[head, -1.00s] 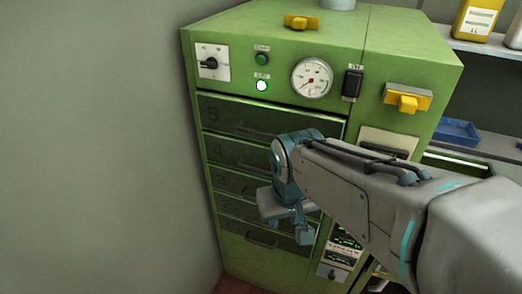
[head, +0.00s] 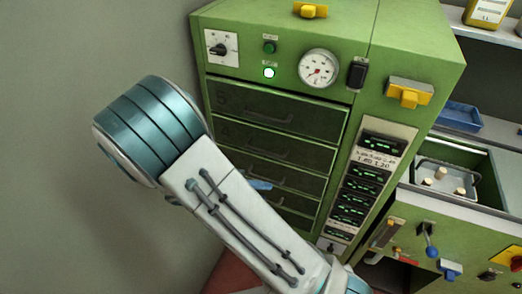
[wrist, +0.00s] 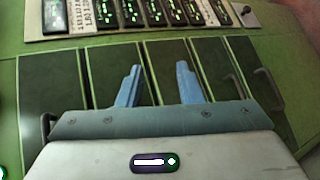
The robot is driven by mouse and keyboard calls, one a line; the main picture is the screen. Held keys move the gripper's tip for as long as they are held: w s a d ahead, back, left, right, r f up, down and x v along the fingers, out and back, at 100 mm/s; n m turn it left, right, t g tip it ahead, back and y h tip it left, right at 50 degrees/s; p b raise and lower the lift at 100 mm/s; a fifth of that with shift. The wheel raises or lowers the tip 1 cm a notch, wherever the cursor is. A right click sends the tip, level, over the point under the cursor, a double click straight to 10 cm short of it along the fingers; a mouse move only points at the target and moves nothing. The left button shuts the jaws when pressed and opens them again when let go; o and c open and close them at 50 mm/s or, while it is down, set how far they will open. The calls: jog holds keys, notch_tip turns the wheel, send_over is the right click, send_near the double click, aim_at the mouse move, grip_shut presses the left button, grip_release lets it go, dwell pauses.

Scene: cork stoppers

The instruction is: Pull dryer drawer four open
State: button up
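The green dryer (head: 415,45) has a stack of dark drawers, all looking closed. Drawer four (head: 305,152) is the second from the top, under drawer five (head: 305,112), with a bar handle in front. My gripper (head: 261,184) is mostly hidden behind my arm in the head view; a blue fingertip shows in front of the drawers below four. In the wrist view my gripper (wrist: 157,85) is open and empty, its two blue fingers apart. The drawers stand side by side there; the fingers overlap the second panel from left (wrist: 104,72) and the third. The handles behind the gripper are hidden.
A display panel (head: 396,142) runs beside the drawers. On the right, an open metal tray (head: 462,192) holds several corks, above a bench front with knobs and a blue lever (head: 430,245). A blue tray (head: 460,116) sits on a shelf. A plain wall is left.

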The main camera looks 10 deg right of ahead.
jog(key=w+a+n+t+h+p, duration=0.2)
jog(key=w+a+n+t+h, duration=0.2)
jog(key=a+t, duration=0.5)
jog(key=w+d+p, duration=0.2)
jog(key=w+d, duration=0.1)
jog(key=d, duration=0.3)
jog(key=w+d+r+t+p, duration=0.1)
jog(key=w+d+p, duration=0.1)
jog(key=w+d, duration=0.2)
jog(key=shift+w+d+r, duration=0.15)
jog(key=shift+d+r, duration=0.15)
jog(key=shift+d, duration=0.85)
grip_shut()
